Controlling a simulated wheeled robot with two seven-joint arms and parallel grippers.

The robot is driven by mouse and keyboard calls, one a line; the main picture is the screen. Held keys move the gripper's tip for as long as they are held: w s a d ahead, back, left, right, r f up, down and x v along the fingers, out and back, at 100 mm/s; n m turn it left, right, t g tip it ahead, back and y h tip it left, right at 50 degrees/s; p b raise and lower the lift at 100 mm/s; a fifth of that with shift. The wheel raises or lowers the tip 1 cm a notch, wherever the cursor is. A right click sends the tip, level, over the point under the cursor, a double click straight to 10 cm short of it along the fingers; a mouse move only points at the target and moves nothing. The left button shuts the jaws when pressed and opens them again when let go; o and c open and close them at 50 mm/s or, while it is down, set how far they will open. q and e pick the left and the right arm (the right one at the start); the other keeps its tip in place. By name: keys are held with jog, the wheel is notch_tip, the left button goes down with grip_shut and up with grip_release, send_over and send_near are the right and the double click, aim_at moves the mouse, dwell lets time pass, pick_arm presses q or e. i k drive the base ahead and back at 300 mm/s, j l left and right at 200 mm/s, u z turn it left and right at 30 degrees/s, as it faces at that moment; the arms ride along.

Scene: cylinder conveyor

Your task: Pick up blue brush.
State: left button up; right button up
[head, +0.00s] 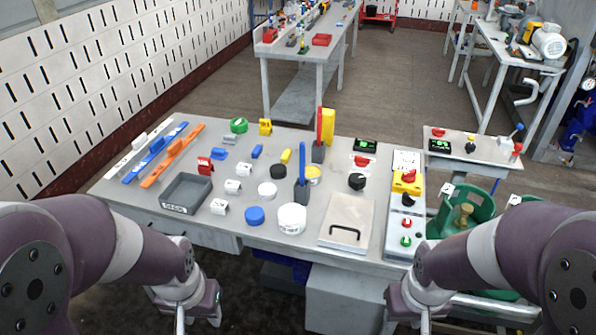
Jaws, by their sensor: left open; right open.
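Several blue things lie on the grey table, and I cannot tell for sure which is the brush. A slim blue upright piece (302,162) stands in a dark holder (301,194) near the middle. A long blue bar (154,154) lies at the left between a white bar (139,149) and an orange bar (172,155). Small blue pieces (218,154) and (257,151) lie further back. My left gripper (181,318) is open and empty, low in front of the table. My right gripper (424,320) is open and empty, in front of its right part.
A white tub (291,219), a blue disc (255,215) and a pale box lid with a black handle (346,222) lie near the front edge. A grey tray (187,194) sits at the left. Red and yellow upright pieces (327,125) stand behind. A control panel (405,215) is at the right.

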aim_at(302, 150)
jog(key=i+j+z, duration=0.15)
jog(key=i+j, duration=0.2)
jog(key=i, duration=0.25)
jog(key=i+j+z, duration=0.15)
jog(key=i+j, duration=0.25)
jog(key=i, duration=0.2)
